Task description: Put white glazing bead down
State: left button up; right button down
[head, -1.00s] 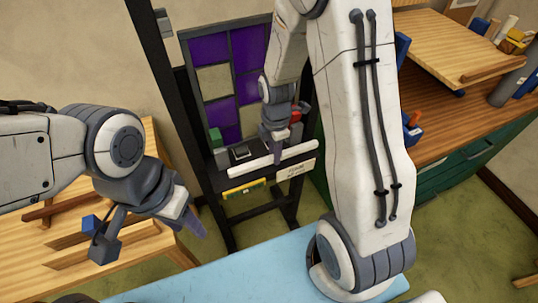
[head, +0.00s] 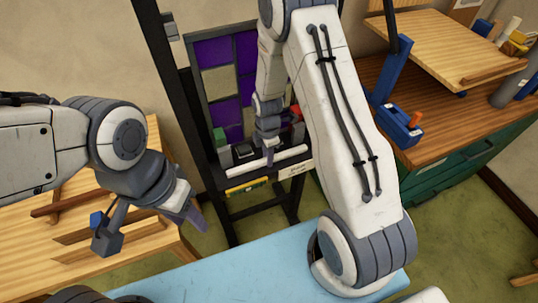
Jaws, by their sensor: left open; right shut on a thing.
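The white glazing bead (head: 288,158) is a long white bar at the front ledge of the dark easel, below the leaded panel (head: 220,86) with its purple and beige panes. My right gripper (head: 269,160) points down and is shut on the bead near its middle. The bead lies along the ledge, slightly tilted in the picture; I cannot tell whether it rests on the ledge or hangs just above it. My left gripper (head: 152,228) is open and empty, over the wooden table at the left.
A green block (head: 219,135) and a red thing (head: 297,113) stand on the ledge by the panel. A yellow level (head: 246,187) and a pale label (head: 291,171) are below the bead. A blue tool (head: 400,125) is on the right bench. A light-blue surface (head: 240,262) lies in front, largely clear.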

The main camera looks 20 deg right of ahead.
jog(key=shift+f, duration=0.25)
jog(key=c, duration=0.7)
grip_release()
jog(key=shift+r, duration=0.1)
jog(key=shift+r, duration=0.1)
jog(key=shift+r, duration=0.2)
notch_tip(320, 180, up, 11)
jog(key=b, duration=0.2)
jog(key=s+a+r+m, duration=0.5)
jog(key=s+a+r, duration=0.3)
jog(key=s+a, duration=0.25)
jog(key=s+a+r+m, duration=0.1)
jog(key=s+m, duration=0.1)
jog(key=s, duration=0.2)
jog(key=s+a+m, duration=0.1)
jog(key=s+m, duration=0.1)
jog(key=s, duration=0.3)
jog(key=s+a+r+m+y, duration=0.1)
jog(key=s+m, duration=0.1)
jog(key=s, duration=0.2)
jog(key=shift+s+a+r, duration=0.1)
jog(key=shift+s+r, duration=0.05)
jog(key=shift+r, duration=0.2)
